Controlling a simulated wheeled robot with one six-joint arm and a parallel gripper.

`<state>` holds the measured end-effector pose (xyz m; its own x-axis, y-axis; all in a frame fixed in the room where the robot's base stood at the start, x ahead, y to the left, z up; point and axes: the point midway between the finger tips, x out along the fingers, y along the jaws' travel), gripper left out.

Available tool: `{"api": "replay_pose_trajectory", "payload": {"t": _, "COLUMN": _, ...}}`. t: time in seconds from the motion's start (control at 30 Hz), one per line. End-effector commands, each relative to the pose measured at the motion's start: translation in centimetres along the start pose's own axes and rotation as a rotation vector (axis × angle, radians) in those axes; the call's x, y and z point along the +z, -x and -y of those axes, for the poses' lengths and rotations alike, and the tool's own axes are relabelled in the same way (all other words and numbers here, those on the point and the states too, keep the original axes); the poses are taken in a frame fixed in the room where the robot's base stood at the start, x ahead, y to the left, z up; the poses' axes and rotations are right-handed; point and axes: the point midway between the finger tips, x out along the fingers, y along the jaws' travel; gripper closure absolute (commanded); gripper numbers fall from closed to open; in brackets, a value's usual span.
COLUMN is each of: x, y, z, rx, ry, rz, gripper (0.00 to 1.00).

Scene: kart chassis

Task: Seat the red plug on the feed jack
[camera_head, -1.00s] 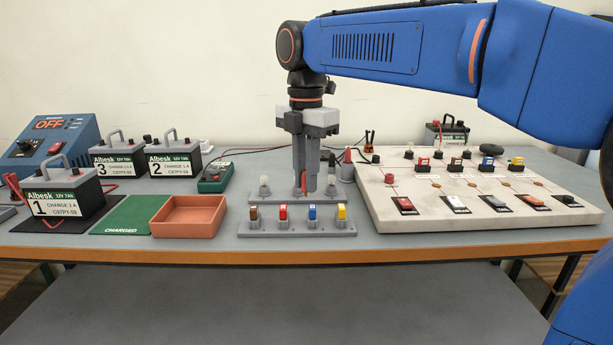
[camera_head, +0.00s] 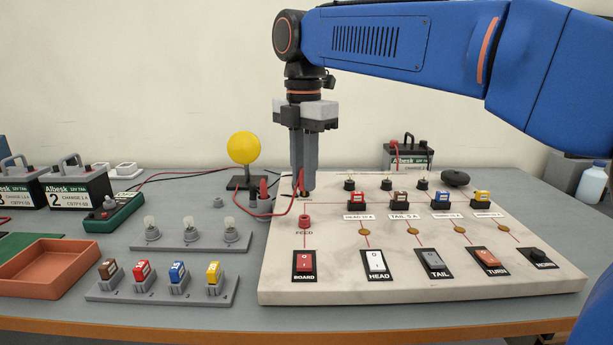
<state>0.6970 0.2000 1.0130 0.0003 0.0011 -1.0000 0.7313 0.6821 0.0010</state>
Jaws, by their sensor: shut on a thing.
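The feed jack (camera_head: 304,221) is a short red socket near the white board's left edge, above the word FEED. My gripper (camera_head: 304,190) points straight down over the board's back left part. Its fingers are shut on the red plug (camera_head: 301,181), which is mostly hidden between them. In the picture the fingertips are just above the jack, apart from it. The exact height and depth gap cannot be told. A red lead (camera_head: 283,214) loops from the plug to the left, towards a grey holder (camera_head: 262,207) with another red tip in it.
The white board (camera_head: 335,275) carries several switches and coloured fuses. Left of it are a lamp strip (camera_head: 190,248), a fuse rack (camera_head: 165,297), an orange tray (camera_head: 75,270) and a yellow ball (camera_head: 243,147) on a stand. A battery (camera_head: 408,156) stands behind the board.

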Motion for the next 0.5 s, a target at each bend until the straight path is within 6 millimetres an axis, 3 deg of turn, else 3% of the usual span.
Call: {"api": "replay_pose_trajectory", "payload": {"t": 0.5, "x": 0.0, "y": -3.1, "z": 0.0, "rx": -0.001, "ry": 0.001, "rz": 0.0, "gripper": 1.0}}
